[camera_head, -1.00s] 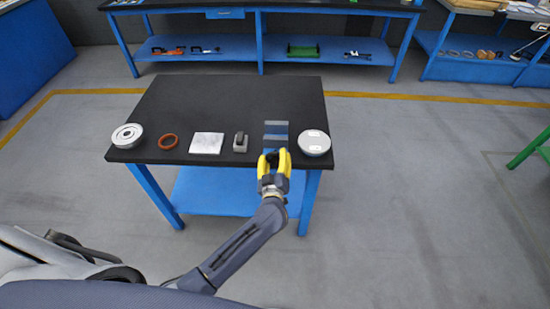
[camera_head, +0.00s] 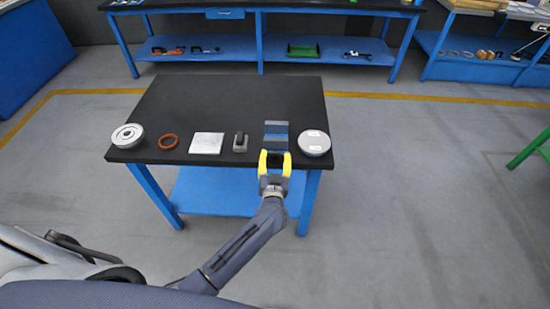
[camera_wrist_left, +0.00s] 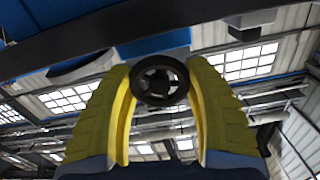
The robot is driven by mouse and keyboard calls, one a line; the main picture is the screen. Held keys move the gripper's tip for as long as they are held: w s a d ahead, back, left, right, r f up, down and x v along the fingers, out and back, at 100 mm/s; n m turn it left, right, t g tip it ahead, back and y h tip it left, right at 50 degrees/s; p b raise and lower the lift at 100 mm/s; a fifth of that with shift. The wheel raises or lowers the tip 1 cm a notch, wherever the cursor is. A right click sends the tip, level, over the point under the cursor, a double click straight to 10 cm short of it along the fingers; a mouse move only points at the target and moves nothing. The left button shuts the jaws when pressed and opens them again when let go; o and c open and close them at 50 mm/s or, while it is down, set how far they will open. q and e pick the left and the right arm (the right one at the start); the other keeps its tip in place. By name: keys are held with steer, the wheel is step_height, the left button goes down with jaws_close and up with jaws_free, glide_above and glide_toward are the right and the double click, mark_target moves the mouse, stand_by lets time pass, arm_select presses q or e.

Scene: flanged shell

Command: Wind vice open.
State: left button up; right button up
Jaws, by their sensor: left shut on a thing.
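The blue vice (camera_head: 277,128) stands at the front edge of the black table, right of centre. Its dark round handwheel (camera_wrist_left: 160,80) shows in the left wrist view between the yellow fingers. My left gripper (camera_head: 275,157) is at the front of the vice, its two fingers side by side, shut on the handwheel. The wrist view shows the gripper (camera_wrist_left: 161,95) with a finger on each side of the wheel. My right gripper is not in view.
On the black table (camera_head: 230,100), a round grey-white part (camera_head: 314,143) stands close right of the vice. The table's rear is clear.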

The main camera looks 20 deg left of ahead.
arm_select(q)
steer(key=shift+w+a+r, duration=0.15)
steer(key=shift+w+r, duration=0.05)
steer(key=shift+r, duration=0.25)
steer(key=o, duration=1.3)
steer(key=shift+s+f, duration=0.1)
steer(key=shift+f, duration=0.1)
steer(key=shift+f, duration=0.1)
steer(key=shift+s+d, duration=0.25)
steer(key=shift+s, duration=0.25)
steer(key=v, duration=1.1)
